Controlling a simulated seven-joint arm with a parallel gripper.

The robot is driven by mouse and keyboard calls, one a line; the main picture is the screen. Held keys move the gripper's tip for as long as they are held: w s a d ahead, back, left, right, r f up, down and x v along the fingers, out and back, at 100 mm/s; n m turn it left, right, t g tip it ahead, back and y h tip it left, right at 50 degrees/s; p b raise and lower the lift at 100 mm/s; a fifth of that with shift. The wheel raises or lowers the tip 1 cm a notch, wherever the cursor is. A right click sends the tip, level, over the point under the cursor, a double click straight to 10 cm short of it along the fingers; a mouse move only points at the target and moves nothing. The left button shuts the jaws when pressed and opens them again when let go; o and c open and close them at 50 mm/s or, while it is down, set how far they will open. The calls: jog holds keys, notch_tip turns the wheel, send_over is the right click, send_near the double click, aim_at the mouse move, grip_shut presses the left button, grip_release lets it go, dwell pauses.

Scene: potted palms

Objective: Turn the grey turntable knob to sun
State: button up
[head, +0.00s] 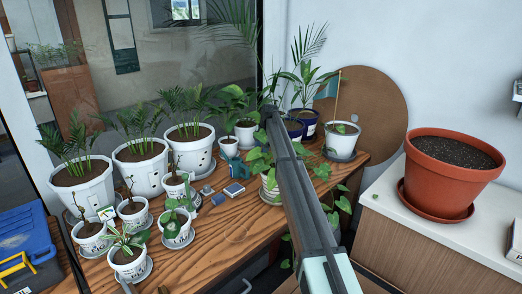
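I cannot make out the grey turntable knob or a sun mark for certain. A small grey-blue spot shows on the large round brown disc (380,100) behind the pots at the right, but it is too small to identify. Small grey and blue items (207,190) lie among the pots on the wooden table. My arm reaches from the bottom right up over the table. My gripper (269,110) is at its far end, small and dark against the plants. Its fingers are not clear, and leaves and the arm hide what is around it.
Potted palms (141,172) in white pots stand along the window, with smaller pots in front. A dark blue box (234,189) lies mid-table. A large terracotta pot (450,180) stands on a white-topped cabinet at right.

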jog(key=y, duration=0.1)
send_near(207, 186)
jog(key=d+r, duration=0.4)
jog(key=a+m+y, duration=0.1)
jog(key=a+m, duration=0.1)
jog(key=m, duration=0.8)
jog(key=x, duration=0.8)
jog(key=s+x, duration=0.1)
jog(key=x, duration=0.4)
jog(key=shift+d+f, duration=0.1)
jog(key=shift+f, duration=0.1)
jog(key=shift+c, duration=0.3)
jog(key=c, duration=1)
